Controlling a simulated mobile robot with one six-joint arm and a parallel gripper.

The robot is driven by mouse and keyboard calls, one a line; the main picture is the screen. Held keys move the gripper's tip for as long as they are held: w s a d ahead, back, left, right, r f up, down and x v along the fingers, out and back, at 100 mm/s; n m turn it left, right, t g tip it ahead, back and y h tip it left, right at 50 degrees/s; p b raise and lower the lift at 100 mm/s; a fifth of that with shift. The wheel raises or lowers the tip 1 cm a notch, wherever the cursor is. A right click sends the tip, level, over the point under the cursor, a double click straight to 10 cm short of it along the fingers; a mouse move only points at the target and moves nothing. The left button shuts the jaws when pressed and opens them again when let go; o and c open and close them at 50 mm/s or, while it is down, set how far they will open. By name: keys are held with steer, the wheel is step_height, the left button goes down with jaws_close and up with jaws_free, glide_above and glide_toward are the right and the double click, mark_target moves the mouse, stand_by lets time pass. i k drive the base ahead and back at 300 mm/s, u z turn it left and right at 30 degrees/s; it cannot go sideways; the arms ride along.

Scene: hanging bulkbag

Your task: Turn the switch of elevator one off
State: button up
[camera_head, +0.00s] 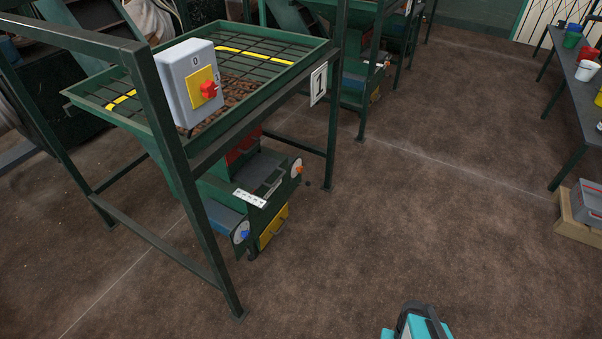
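The switch box of elevator one (189,82) is a grey box fixed to the green frame at the upper left. It has a yellow plate with a red rotary knob (208,90). Small marks sit above and beside the plate, one like "0" at the top; the knob's exact setting is hard to read. A sign with "1" (318,84) hangs on the same frame, right of the box. A teal and dark part of my own body shows at the bottom edge. I cannot make out any gripper fingers, and nothing of mine is near the switch.
The green frame (225,270) stands on the brown floor, with a grated hopper (270,62) and machinery under it. A second similar frame stands behind. At right are a table (564,75) with coloured buckets and grey crates (588,200) on wood. The floor between is clear.

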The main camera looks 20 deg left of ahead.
mark_target(209, 89)
steer(key=z, duration=1.55)
steer(key=k, duration=0.1)
steer(key=u, duration=3.15)
steer(key=k, duration=0.35)
steer(key=i, duration=0.45)
steer(key=z, duration=0.1)
steer(key=k, duration=0.1)
steer(key=u, duration=0.25)
